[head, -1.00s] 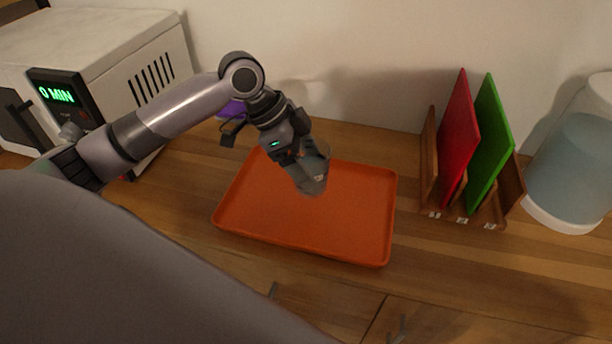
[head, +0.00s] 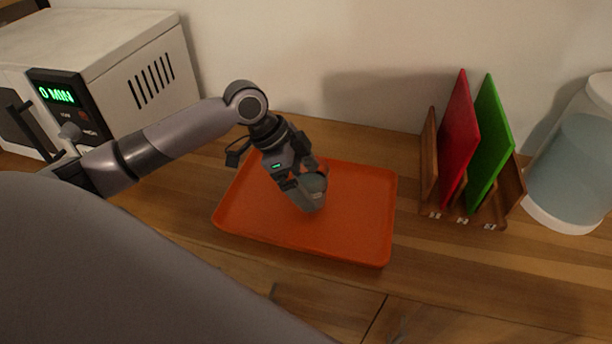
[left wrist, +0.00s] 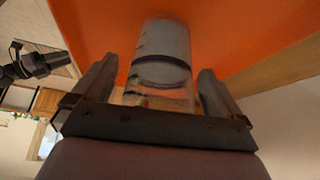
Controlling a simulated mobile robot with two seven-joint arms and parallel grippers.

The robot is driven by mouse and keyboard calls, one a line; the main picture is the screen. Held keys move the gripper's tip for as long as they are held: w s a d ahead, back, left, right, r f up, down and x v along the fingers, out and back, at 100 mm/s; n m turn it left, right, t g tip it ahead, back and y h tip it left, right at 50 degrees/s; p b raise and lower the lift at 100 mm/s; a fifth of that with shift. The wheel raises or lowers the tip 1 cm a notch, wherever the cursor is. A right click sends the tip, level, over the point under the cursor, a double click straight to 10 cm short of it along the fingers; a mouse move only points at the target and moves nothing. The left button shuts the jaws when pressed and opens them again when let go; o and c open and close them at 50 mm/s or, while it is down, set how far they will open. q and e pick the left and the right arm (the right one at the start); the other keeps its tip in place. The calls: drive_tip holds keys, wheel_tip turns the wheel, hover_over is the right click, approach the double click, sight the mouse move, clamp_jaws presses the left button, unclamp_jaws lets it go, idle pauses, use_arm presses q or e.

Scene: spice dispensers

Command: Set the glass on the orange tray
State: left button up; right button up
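The clear grey glass (head: 313,194) is over the middle of the orange tray (head: 355,225), its lower end at or very near the tray floor. My left gripper (head: 303,178) is at the glass, angled down from the upper left. In the left wrist view, the glass (left wrist: 161,60) is between the two fingers of my left gripper (left wrist: 160,78), with narrow gaps showing on both sides. The fingers look open around it. Exact contact between glass and tray cannot be told.
A microwave (head: 165,75) stands at the left. A wooden rack (head: 428,165) with a red board (head: 458,140) and a green board (head: 491,140) stands right of the tray. A large clear container (head: 572,170) of bluish content is at the far right. The rest of the tray is empty.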

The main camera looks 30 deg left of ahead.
use_arm(q)
drive_tip(key=v, duration=1.2)
drive_tip(key=shift+r, duration=0.15)
